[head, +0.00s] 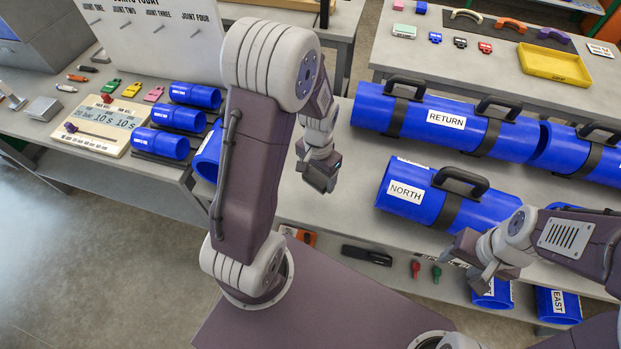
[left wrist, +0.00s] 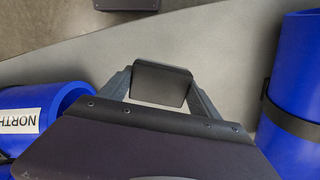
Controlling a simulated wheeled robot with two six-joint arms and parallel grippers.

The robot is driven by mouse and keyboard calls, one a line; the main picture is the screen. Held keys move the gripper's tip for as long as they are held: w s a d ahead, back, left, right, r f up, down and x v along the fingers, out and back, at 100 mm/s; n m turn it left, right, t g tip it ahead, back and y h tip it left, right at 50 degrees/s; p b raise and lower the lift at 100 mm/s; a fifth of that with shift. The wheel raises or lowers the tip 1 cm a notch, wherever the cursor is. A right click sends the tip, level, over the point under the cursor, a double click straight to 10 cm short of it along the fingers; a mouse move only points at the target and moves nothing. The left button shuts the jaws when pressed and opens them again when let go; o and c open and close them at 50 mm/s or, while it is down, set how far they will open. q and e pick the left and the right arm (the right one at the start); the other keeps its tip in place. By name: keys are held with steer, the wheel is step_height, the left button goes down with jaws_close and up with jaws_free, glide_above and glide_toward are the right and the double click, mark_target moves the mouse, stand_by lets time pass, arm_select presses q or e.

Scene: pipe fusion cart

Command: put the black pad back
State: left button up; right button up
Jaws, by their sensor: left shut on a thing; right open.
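My left gripper (head: 320,180) hangs above the grey bench, left of the RETURN and NORTH pipes. In the left wrist view the black pad (left wrist: 162,84) is a small dark, rounded rectangle between its two fingers, and the gripper is shut on it. The pad is above the grey surface. In the head view the pad cannot be clearly told from the dark gripper. My right gripper (head: 484,277) is open and empty, low at the right, in front of the NORTH pipe and above a short blue pipe. The pad's own place cannot be identified.
The bench (head: 345,205) is bare around my left gripper. The blue RETURN pipe (head: 410,112) and NORTH pipe (head: 425,200) have black handles. A timer board (head: 108,125) and short blue pipes stand left. A black holder (head: 366,255) lies lower at the front. A yellow tray (head: 553,64) is behind.

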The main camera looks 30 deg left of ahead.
arm_select(q)
steer(key=shift+w+a+f+b, duration=0.15)
steer(key=shift+w+a+b, duration=0.25)
steer(key=shift+a, duration=0.45)
steer(key=shift+s+d+f, duration=0.2)
steer(key=shift+s+d, duration=0.05)
steer(key=shift+d, duration=0.2)
steer(key=shift+s+d+f, duration=0.15)
steer(key=shift+s+d, duration=0.1)
steer(key=shift+d, duration=0.15)
glide_above(316, 197)
steer(key=f, duration=0.4)
steer(key=shift+w+a+f, duration=0.1)
steer(key=shift+a+f, duration=0.25)
steer(key=f, duration=0.3)
steer(key=shift+s+d+f+b, duration=0.25)
steer(key=shift+d+b, duration=0.05)
steer(key=shift+d, duration=0.05)
steer(key=shift+w+a+f, duration=0.15)
steer(key=shift+a+f, duration=0.05)
steer(key=shift+f, duration=0.1)
arm_select(e)
steer(key=shift+s+d+f, duration=0.1)
steer(key=shift+d+f, duration=0.1)
steer(key=shift+f, duration=0.4)
steer(key=shift+s+d+f, duration=0.1)
steer(key=shift+d+f, duration=0.1)
steer(key=shift+f, duration=0.35)
